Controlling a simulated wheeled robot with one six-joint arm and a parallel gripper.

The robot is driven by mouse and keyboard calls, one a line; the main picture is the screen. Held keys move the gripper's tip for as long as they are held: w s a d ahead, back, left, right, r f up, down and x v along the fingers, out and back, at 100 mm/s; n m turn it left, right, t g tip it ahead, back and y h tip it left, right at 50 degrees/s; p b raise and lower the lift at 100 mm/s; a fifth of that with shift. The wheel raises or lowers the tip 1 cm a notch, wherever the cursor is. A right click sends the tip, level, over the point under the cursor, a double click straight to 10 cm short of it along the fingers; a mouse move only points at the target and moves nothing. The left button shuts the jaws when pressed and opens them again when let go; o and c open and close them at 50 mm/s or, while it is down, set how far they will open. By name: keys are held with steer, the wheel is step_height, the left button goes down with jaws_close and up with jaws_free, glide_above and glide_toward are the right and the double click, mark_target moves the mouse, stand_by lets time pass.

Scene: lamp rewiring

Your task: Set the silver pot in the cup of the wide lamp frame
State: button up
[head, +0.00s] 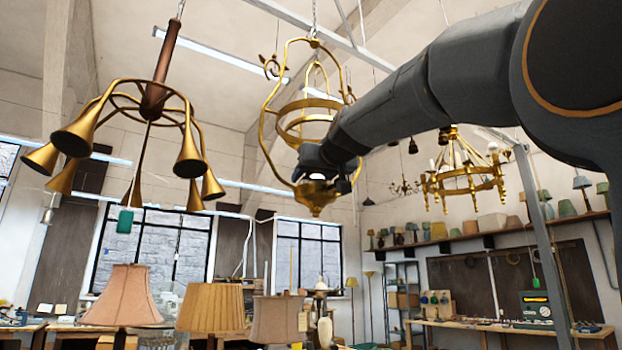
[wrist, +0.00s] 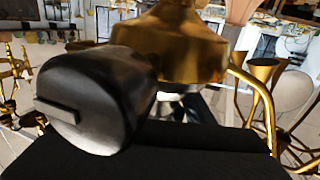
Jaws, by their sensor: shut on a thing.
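The wide lamp frame (head: 264,131) is a brass hanging frame with bowed arms around inner rings. It hangs at the centre of the head view. Its brass cup (head: 316,198) is at the bottom and looms large in the wrist view (wrist: 185,45), where things appear upside down. My gripper (head: 323,184) is inside the frame at the cup's mouth, shut on the silver pot (head: 317,176). Only a small bright part of the pot shows, between the jaws and at the cup's rim in the wrist view (wrist: 170,99). I cannot tell whether the pot touches the cup's floor.
A brass frame arm (wrist: 256,95) passes close beside my gripper. A lamp with trumpet-shaped arms (head: 155,95) hangs at left, and a ring chandelier (head: 462,183) hangs at right. Fabric lampshades (head: 211,309) stand below. A grey post (head: 545,250) rises at right.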

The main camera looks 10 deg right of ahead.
stand_by(0.4)
steer(key=o, duration=1.4)
steer(key=shift+f, duration=0.1)
steer(key=shift+c, duration=0.2)
